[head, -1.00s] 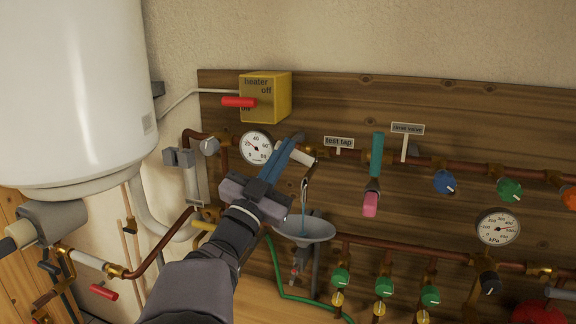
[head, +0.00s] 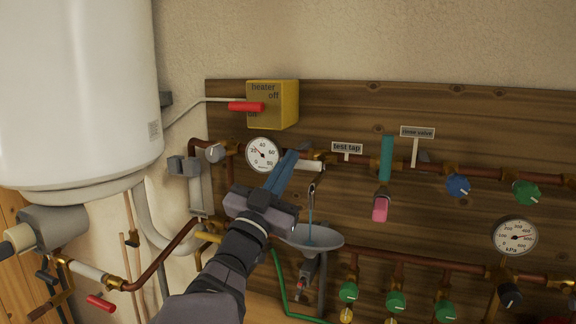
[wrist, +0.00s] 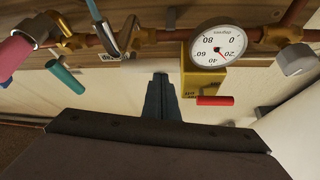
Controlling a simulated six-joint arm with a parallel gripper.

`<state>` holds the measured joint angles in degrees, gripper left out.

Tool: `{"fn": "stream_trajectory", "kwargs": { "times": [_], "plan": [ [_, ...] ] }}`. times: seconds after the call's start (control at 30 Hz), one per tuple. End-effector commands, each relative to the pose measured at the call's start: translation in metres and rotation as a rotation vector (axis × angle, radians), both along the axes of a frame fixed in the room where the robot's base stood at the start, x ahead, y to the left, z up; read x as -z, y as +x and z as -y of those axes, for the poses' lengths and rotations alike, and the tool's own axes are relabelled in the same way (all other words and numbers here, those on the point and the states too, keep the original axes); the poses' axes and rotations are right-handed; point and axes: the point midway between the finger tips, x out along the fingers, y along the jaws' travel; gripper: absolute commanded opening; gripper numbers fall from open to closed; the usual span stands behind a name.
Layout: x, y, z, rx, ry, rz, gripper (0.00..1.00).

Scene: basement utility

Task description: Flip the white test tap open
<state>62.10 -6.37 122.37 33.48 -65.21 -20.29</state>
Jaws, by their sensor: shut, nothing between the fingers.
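In the wrist view my fingertips (wrist: 160,76) point at a pale bar that looks like the lever; contact cannot be told. The tap's spout (head: 312,188) hangs over a grey funnel (head: 318,238), with a thin bluish streak between them. My fingers hide part of the lever.
The white tank (head: 78,85) fills the left.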

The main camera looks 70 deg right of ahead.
Motion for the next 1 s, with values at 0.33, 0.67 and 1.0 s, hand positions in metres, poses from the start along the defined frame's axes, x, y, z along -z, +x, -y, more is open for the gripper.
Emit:
{"fn": "stream_trajectory", "kwargs": {
  "times": [0.33, 0.67, 1.0],
  "plan": [
    [-0.004, 0.000, -0.001, 0.000, 0.002, 0.000, 0.00],
    [-0.037, 0.001, -0.014, -0.003, 0.000, 0.002, 0.00],
    [-0.006, 0.001, -0.070, -0.004, 0.002, -0.001, 0.00]
  ]
}}
